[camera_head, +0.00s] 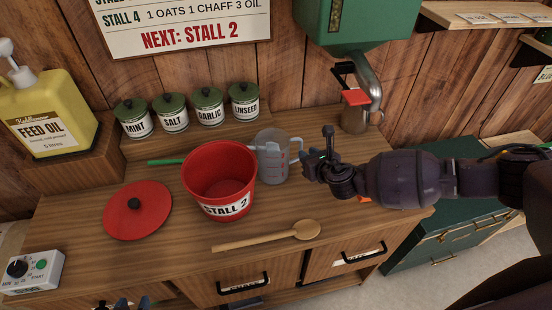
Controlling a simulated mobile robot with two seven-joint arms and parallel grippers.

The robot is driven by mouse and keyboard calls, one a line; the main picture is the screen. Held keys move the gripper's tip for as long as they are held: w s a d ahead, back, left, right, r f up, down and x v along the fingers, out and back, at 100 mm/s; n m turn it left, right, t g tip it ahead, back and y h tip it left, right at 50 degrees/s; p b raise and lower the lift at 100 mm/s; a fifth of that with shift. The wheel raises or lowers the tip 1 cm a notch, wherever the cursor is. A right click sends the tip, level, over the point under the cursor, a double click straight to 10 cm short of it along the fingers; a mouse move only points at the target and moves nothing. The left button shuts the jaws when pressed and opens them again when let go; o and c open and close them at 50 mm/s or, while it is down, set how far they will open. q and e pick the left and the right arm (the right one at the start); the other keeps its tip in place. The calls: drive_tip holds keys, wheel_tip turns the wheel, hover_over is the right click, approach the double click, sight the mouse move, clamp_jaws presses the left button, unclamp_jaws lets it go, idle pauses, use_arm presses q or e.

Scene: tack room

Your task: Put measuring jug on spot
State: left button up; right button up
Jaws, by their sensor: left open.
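The clear measuring jug (274,168) with red markings stands upright on the wooden counter, just behind and right of the red bucket labelled STALL 2 (212,192). My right gripper (314,162) is just right of the jug, at its right side. I cannot tell whether its fingers touch the jug or how far apart they are. My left gripper (126,303) shows only its fingertips at the bottom edge, open, in front of the counter. I cannot make out a marked spot on the counter.
A red lid (137,212) lies left of the bucket, and a wooden spoon (270,236) in front. Several labelled canisters (208,107) stand behind. A green dispenser (352,35) with a metal spout (368,85) hangs at the back right. A feed oil jug (45,112) and timer (32,271) are left.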

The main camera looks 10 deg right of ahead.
drive_tip(key=shift+p+x, duration=0.3)
drive_tip(key=shift+x, duration=2.3)
drive_tip(key=shift+r, duration=0.15)
clamp_jaws()
